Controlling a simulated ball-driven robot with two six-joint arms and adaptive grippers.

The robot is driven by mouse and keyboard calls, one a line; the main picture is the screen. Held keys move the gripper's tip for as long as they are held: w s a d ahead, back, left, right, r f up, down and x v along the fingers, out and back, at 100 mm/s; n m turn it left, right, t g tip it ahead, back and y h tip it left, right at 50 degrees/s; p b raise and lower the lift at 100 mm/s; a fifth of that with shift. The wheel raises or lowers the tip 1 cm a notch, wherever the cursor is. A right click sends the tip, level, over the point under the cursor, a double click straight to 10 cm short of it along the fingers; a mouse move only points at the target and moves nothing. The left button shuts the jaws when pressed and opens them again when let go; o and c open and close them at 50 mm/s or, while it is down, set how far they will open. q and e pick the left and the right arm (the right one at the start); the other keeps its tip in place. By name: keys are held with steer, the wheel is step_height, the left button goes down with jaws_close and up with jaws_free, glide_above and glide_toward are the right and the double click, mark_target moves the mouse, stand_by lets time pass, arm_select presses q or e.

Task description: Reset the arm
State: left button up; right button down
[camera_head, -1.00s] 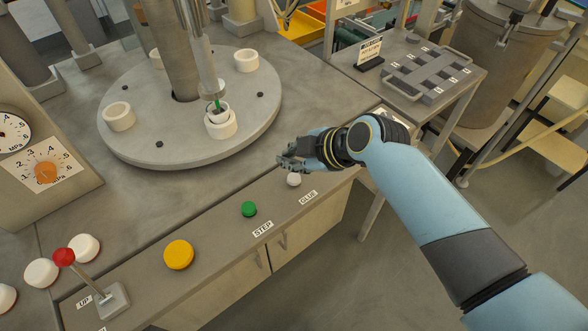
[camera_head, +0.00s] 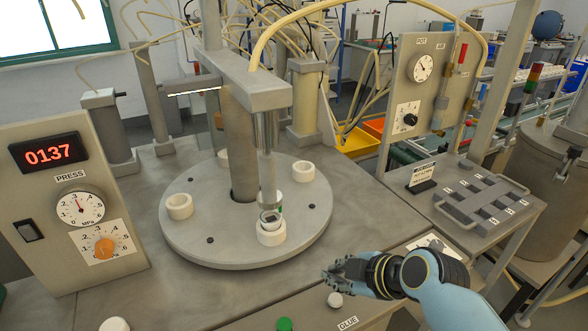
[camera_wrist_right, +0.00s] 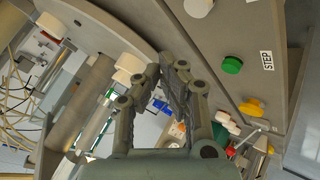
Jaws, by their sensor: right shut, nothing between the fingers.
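My right gripper (camera_head: 330,271) is at the front of the bench, just beyond the white GLUE button (camera_head: 335,299) in the head view. Its fingers are together and hold nothing; they also show in the right wrist view (camera_wrist_right: 173,75). The blue right arm (camera_head: 452,303) comes in from the lower right. The grey round table (camera_head: 238,235) is to the left of the gripper, with a gap between them. My left gripper is not in view.
White cups stand on the round table, the front one (camera_head: 271,238) under the press rod (camera_head: 267,150). The press panel (camera_head: 80,250) stands at left. A tray with bars (camera_head: 480,205) is at right. The green button (camera_head: 284,325) is at the front edge.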

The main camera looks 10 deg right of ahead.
steer(key=s+d+r+m+g+h, duration=0.1)
steer(key=s+d+r+m+h, duration=0.1)
steer(key=s+d+r+m, duration=0.45)
steer(key=s+d+r+m+g+h, duration=0.1)
steer(key=s+d+m+g+h, duration=0.15)
steer(key=s, duration=0.75)
steer(key=s+d+r+m+g+h, duration=0.1)
steer(key=s+d+r+m, duration=0.35)
steer(key=s, duration=0.35)
step_height(320, 180, down, 36)
steer(key=s+d+f+m+g+b, duration=0.1)
steer(key=d+b, duration=0.2)
steer(key=b, duration=0.8)
steer(key=s+f+b, duration=0.4)
steer(key=s+f, duration=0.5)
steer(key=f, duration=0.3)
steer(key=s+f+g+b, duration=0.1)
steer(key=s+f+b, duration=0.4)
steer(key=s+f, duration=0.5)
step_height(320, 180, down, 4)
steer(key=shift+d+r, duration=0.2)
steer(key=shift+d, duration=0.25)
steer(key=shift+g, duration=0.25)
